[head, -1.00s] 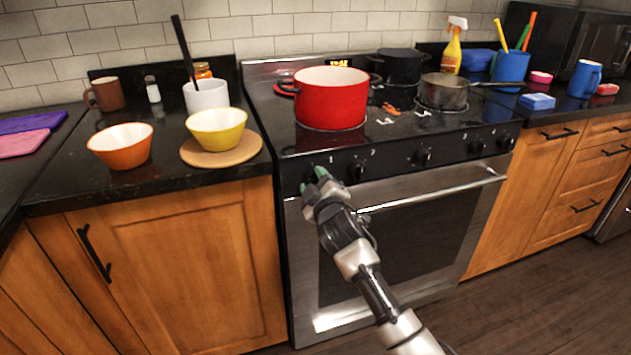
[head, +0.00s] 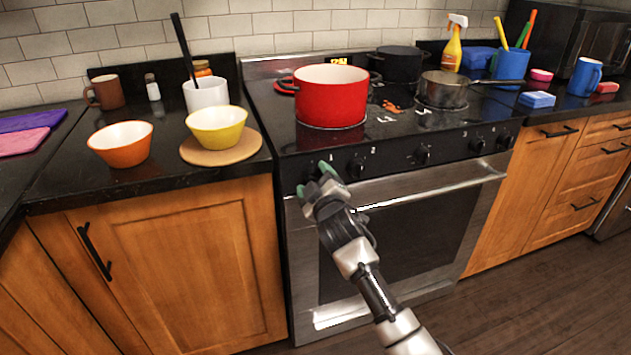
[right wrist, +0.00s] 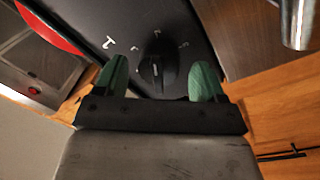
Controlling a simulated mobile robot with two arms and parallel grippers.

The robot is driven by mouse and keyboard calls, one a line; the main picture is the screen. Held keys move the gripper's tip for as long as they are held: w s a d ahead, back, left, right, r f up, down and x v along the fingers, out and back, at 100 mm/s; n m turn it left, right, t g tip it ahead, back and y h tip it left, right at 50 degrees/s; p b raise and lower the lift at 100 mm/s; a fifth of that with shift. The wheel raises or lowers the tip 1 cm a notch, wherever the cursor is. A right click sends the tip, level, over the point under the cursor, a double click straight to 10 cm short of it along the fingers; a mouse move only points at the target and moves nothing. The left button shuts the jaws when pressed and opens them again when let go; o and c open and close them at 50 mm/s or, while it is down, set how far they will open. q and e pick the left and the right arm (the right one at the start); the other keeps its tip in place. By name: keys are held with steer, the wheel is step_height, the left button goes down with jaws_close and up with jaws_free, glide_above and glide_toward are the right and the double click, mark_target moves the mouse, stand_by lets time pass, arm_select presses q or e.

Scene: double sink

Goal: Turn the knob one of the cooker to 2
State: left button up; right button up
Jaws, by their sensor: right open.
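The cooker (head: 400,235) stands in the middle of the head view, with a row of black knobs on its dark front panel. Knob one, at the left end, is largely hidden behind my right gripper (head: 318,178) in that view. In the right wrist view the black knob (right wrist: 157,65) shows clearly, with a pale line on it and white marks around it. My right gripper (right wrist: 158,82) is open there, its green fingers on either side of the knob. I cannot tell whether they touch it. Knob two (head: 357,168) is just right of the gripper. My left gripper is out of view.
The oven handle (head: 430,193) runs just below the knobs. A red pot (head: 331,97), a black pot (head: 401,66) and a saucepan (head: 444,91) stand on the cooktop. A yellow bowl (head: 216,128) and an orange bowl (head: 121,145) are on the left counter. The floor in front is clear.

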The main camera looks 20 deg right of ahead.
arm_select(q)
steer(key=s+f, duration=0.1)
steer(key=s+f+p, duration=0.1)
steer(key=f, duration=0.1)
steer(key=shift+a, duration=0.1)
arm_select(e)
steer(key=s, duration=1)
steer(key=shift+s+f, duration=0.3)
steer(key=shift+s, duration=0.1)
